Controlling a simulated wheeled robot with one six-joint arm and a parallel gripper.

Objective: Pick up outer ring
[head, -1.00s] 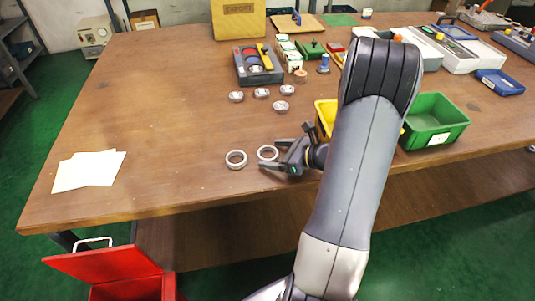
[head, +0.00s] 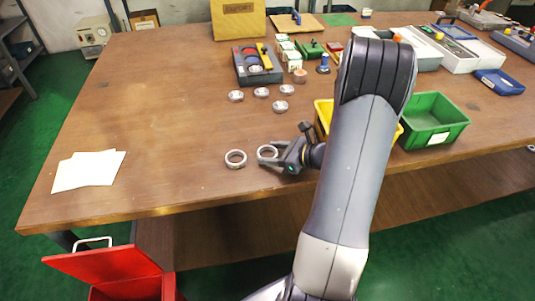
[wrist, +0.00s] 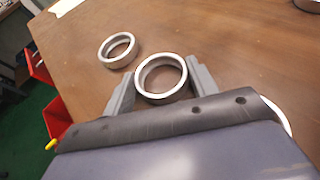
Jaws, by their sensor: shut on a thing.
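Two plain metal rings lie near the table's front edge. The right-hand outer ring (head: 267,152) sits between the fingers of my gripper (head: 272,158). In the wrist view this outer ring (wrist: 161,78) is between the two fingertips of my gripper (wrist: 158,88), which is shut on it. The ring lies flat and appears to be on the table; I cannot tell any lift. The other ring (head: 235,159) lies free just to the left, and it also shows in the wrist view (wrist: 118,50). Part of the held ring is hidden by the gripper in the head view.
Several small bearings (head: 262,92) lie farther back on the wooden table (head: 150,120). A yellow bin (head: 324,113) and a green bin (head: 433,120) stand to the right. White papers (head: 88,170) lie at the left. A red bin (head: 115,265) stands on the floor below the front edge.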

